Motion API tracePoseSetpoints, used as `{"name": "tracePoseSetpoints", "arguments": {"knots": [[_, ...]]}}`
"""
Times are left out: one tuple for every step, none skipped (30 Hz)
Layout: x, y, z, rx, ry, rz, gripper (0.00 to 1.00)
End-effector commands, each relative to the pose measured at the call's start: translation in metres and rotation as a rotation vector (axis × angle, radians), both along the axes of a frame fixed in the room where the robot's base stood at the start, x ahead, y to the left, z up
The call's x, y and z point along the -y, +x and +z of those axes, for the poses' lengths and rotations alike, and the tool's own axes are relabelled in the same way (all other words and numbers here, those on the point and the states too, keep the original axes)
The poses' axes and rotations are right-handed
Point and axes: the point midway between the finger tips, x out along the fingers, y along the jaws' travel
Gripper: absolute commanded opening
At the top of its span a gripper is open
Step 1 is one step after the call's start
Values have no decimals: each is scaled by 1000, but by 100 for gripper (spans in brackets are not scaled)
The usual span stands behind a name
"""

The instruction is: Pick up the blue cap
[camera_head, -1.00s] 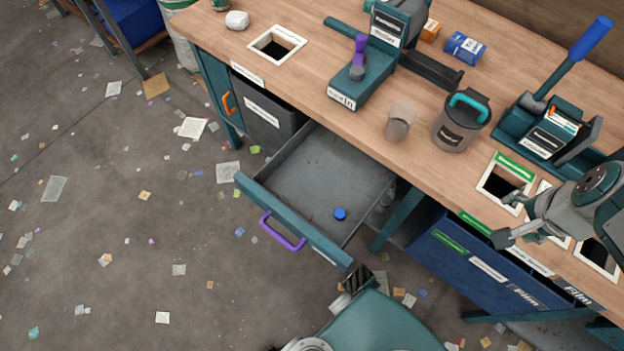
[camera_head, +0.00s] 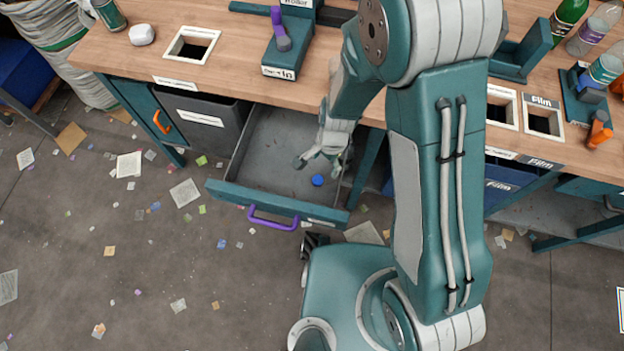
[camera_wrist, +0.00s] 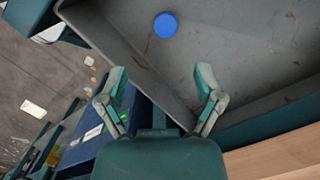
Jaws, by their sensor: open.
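The blue cap (camera_head: 317,180) lies on the floor of the open grey drawer (camera_head: 262,165), towards its front right corner. It also shows as a round blue disc in the wrist view (camera_wrist: 165,25), near the top, beyond my fingertips. My gripper (camera_head: 318,160) is over the right part of the drawer, above and close to the cap but apart from it. In the wrist view my gripper (camera_wrist: 160,82) has its two fingers spread wide with nothing between them. The cap is fully visible in both views.
The drawer has a teal front with a purple handle (camera_head: 273,221) and low side walls around the cap. The wooden bench top (camera_head: 240,60) is above and behind it. A grey bin (camera_head: 205,120) stands left of the drawer. Litter is scattered on the floor.

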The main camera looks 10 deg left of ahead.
Motion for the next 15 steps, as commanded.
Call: {"name": "tracePoseSetpoints", "arguments": {"knots": [[-2,-2,-10,-5,-5,2,85],[-4,-3,-15,-4,-5,3,85],[-6,-3,-21,-4,-7,3,85],[-7,-4,-25,-5,-8,2,85],[-8,-4,-28,-3,-9,3,85],[-9,-4,-32,-2,-9,4,85],[-9,-4,-33,-2,-9,4,85],[-10,-4,-35,-1,-9,4,85],[-10,-4,-36,-1,-9,4,85],[-10,-4,-38,-1,-9,4,85],[-10,-4,-41,-2,-9,3,85],[-10,-4,-45,-2,-9,5,85],[-10,-5,-49,-2,-9,4,85],[-11,-5,-53,-4,-9,3,85],[-11,-6,-59,-4,-9,4,85]]}}
